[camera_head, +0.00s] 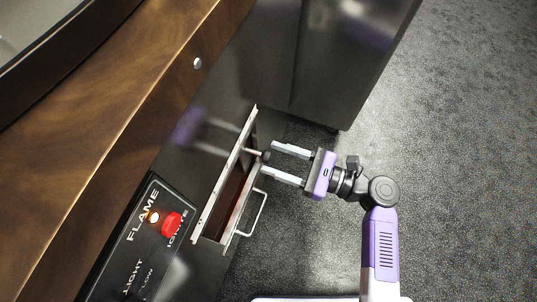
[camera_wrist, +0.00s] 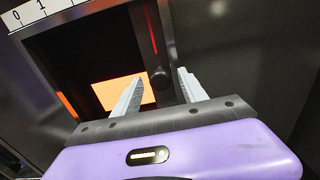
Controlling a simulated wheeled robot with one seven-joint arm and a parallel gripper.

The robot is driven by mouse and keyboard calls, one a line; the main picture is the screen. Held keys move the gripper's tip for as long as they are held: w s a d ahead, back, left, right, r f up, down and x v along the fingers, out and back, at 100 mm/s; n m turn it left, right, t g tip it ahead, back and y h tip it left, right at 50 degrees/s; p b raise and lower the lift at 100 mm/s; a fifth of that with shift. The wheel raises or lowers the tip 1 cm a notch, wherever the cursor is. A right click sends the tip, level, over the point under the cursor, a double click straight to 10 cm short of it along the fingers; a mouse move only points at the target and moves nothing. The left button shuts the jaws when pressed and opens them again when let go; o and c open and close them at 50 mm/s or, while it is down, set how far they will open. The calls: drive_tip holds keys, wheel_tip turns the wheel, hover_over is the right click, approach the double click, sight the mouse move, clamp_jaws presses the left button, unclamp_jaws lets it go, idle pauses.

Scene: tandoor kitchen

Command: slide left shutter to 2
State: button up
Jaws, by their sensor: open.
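The shutter (camera_wrist: 148,35) is a dark upright plate with a red line and a round dark knob (camera_wrist: 160,79). It stands at the right part of the framed opening in the wrist view. The knob also shows in the head view (camera_head: 266,156) by the opening's edge. My gripper (camera_wrist: 161,75) is open, with one finger on each side of the knob; contact is not clear. In the head view, my gripper (camera_head: 272,161) reaches in from the right. A white scale (camera_wrist: 50,9) shows 0 and 1 at top left; 2 is out of view.
An orange glow (camera_wrist: 122,92) shows inside the opening. A silver bar handle (camera_head: 257,213) sticks out near my lower finger. A control panel (camera_head: 139,238) with a red button (camera_head: 171,224) is at lower left. A dark metal cabinet (camera_head: 345,60) stands behind; open floor (camera_head: 460,150) lies right.

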drive_tip(key=shift+x, duration=1.35)
clamp_jaws()
idle(0.4)
